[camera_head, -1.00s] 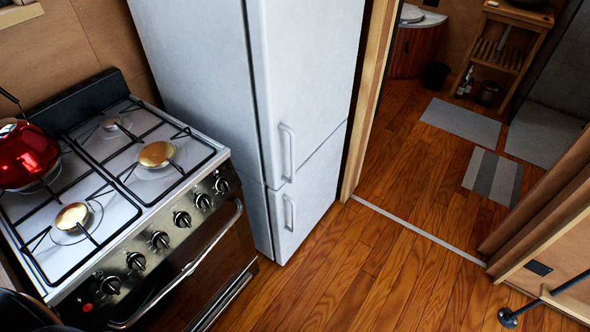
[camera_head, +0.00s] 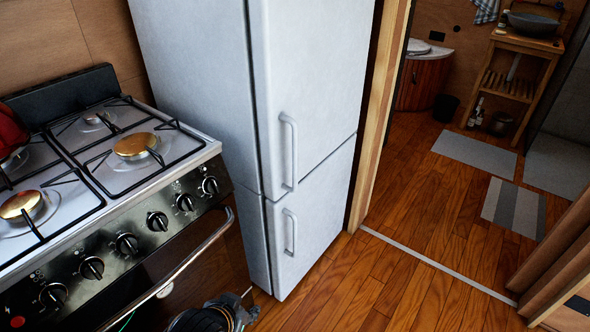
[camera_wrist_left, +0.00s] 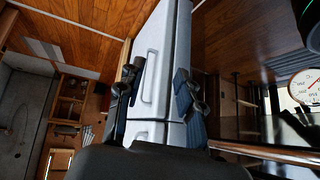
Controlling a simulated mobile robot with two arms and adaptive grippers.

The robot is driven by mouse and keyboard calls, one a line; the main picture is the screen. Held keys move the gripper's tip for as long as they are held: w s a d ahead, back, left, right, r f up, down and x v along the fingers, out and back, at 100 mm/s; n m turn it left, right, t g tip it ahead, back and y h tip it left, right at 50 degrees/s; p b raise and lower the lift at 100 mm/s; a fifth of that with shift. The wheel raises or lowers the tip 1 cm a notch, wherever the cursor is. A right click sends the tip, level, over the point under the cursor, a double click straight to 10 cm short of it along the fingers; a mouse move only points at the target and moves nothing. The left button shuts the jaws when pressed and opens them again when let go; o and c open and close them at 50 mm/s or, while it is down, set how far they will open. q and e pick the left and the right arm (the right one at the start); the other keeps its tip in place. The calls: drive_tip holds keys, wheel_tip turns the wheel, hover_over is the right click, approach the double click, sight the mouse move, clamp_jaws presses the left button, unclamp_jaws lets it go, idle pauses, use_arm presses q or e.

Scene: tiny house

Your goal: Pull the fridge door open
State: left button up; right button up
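The fridge (camera_head: 310,75) is tall and pale grey-white, with an upper door and a lower door. Both doors look shut. The upper handle (camera_head: 289,152) and lower handle (camera_head: 290,232) are vertical bars near the doors' left edge. My left gripper (camera_head: 222,316) shows partly at the bottom edge, in front of the stove and below the fridge, apart from both handles. In the left wrist view its fingers (camera_wrist_left: 160,76) are spread with the fridge (camera_wrist_left: 162,40) seen beyond them, turned sideways. Nothing is between the fingertips. My right gripper is out of view.
A gas stove (camera_head: 115,190) stands left of the fridge, its oven bar (camera_head: 190,262) sticking out near my left gripper. A red kettle (camera_head: 10,135) is at its left. Wooden floor (camera_head: 345,290) is clear before the fridge. A doorway to a bathroom opens right, with mats (camera_head: 514,208).

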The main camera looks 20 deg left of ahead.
use_arm(q)
drive_tip(key=w+r+t, duration=0.6)
drive_tip(key=w+r, duration=0.3)
drive_tip(key=w, duration=0.3)
drive_tip(key=t+h, duration=0.3)
drive_tip(key=t, duration=0.1)
approach(294, 160)
drive_tip(key=shift+m, duration=0.3)
drive_tip(key=w, duration=0.3)
drive_tip(key=w+d+b, duration=0.1)
drive_tip(key=w, duration=0.5)
drive_tip(key=shift+w+d+f, duration=0.1)
drive_tip(key=shift+w+d, duration=0.1)
drive_tip(key=shift+d, duration=0.05)
drive_tip(key=shift+w+d, duration=0.1)
drive_tip(key=shift+w, duration=0.55)
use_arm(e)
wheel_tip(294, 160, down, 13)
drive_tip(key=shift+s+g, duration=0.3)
use_arm(q)
drive_tip(key=shift+c, duration=0.4)
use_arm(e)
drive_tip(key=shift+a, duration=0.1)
use_arm(q)
clamp_jaws()
